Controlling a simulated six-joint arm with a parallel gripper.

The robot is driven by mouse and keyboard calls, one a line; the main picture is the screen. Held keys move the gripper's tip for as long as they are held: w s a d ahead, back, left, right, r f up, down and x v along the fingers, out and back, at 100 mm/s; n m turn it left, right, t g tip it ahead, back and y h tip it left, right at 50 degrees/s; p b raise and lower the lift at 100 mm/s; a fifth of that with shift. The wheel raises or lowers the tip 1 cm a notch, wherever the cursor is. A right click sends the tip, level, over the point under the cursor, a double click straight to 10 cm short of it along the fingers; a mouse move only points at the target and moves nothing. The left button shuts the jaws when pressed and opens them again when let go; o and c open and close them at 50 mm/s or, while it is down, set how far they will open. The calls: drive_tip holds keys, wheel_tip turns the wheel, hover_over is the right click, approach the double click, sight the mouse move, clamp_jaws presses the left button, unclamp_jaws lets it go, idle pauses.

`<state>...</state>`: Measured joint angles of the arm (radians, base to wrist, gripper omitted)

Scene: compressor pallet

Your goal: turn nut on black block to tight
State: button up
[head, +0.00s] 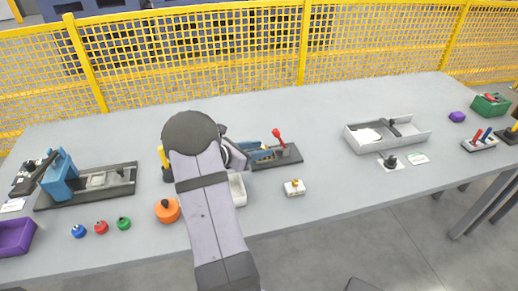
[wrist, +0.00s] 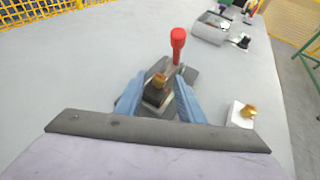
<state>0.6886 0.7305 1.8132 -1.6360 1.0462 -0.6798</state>
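The black block (wrist: 156,97) shows in the wrist view, with a brass-coloured nut (wrist: 159,80) on top. It is on or by a dark plate with a red-handled lever (wrist: 178,42). My gripper (wrist: 160,88) has two blue fingers, apart, one on each side of the block and nut in the picture. I see a gap beside the nut and no contact; the height between them is hard to judge. In the head view my gripper (head: 262,153) is low by the red lever (head: 277,137), and my arm hides the black block.
A white block with a brass nut (head: 294,188) stands to the right. A grey tray (head: 418,139) is further right. An orange round part (head: 167,210), several coloured knobs and a blue clamp fixture (head: 60,178) are left. A yellow mesh fence (head: 200,55) stands behind the table.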

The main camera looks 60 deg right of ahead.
drive_tip(key=shift+c, duration=0.5)
clamp_jaws()
drive_tip(key=shift+w+m+g, duration=0.15)
drive_tip(key=shift+m+g, duration=0.15)
drive_tip(key=shift+w+d+m+g+y+p, duration=0.2)
drive_tip(key=shift+m+g+y, duration=0.3)
drive_tip(key=shift+m+g, duration=0.3)
drive_tip(key=shift+w+d+m+g+y+p, duration=0.15)
drive_tip(key=shift+m+g+y, duration=0.35)
drive_tip(key=shift+m+g, duration=0.3)
drive_tip(key=shift+w+m+g+y+b, duration=0.1)
drive_tip(key=shift+m+g+y+b, duration=0.25)
drive_tip(key=shift+m+g+y, duration=0.45)
drive_tip(key=shift+w+d+m+g+y+b, duration=0.1)
drive_tip(key=shift+d+m+g+y+b, duration=0.05)
drive_tip(key=shift+m+g+y+b, duration=0.4)
drive_tip(key=shift+w+d+m+g+y+b, duration=0.1)
drive_tip(key=shift+m+g+y+b, duration=0.3)
drive_tip(key=shift+m, duration=0.25)
drive_tip(key=shift+o, duration=0.5)
unclamp_jaws()
drive_tip(key=shift+r, duration=0.1)
